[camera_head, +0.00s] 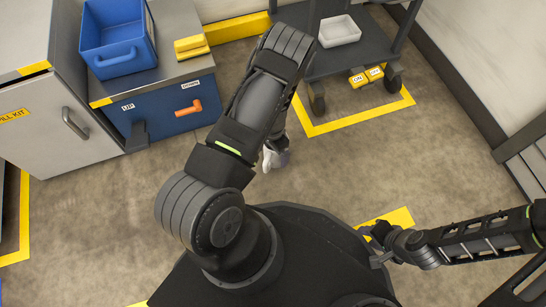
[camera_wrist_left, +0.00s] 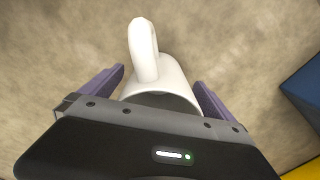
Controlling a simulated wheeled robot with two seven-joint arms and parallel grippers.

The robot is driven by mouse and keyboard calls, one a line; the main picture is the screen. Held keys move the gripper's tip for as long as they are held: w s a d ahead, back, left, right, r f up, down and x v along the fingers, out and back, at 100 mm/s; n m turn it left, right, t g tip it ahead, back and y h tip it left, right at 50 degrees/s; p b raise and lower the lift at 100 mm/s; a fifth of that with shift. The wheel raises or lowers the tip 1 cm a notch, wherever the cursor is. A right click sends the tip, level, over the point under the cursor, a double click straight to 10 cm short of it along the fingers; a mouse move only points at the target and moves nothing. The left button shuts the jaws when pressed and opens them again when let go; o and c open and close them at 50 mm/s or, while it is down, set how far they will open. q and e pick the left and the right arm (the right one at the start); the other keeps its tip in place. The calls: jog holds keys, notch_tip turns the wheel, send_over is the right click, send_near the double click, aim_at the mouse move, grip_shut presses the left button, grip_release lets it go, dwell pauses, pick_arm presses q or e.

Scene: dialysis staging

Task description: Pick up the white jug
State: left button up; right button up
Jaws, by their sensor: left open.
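The white jug (camera_wrist_left: 160,82) is in the left wrist view, its handle toward the top of the picture. My left gripper (camera_wrist_left: 160,92) is open, with one purple finger on each side of the jug. Small gaps show between the fingers and the jug. My right gripper (camera_head: 374,245) is low at the right, open and empty, away from the jug.
A dark cart (camera_head: 360,58) holds a white tray (camera_head: 339,31) at the top right. The floor at the right is mostly clear.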

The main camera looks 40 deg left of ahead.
pick_arm(q)
jog(key=shift+f, duration=0.2)
dwell(0.5)
jog(key=c, duration=1.5)
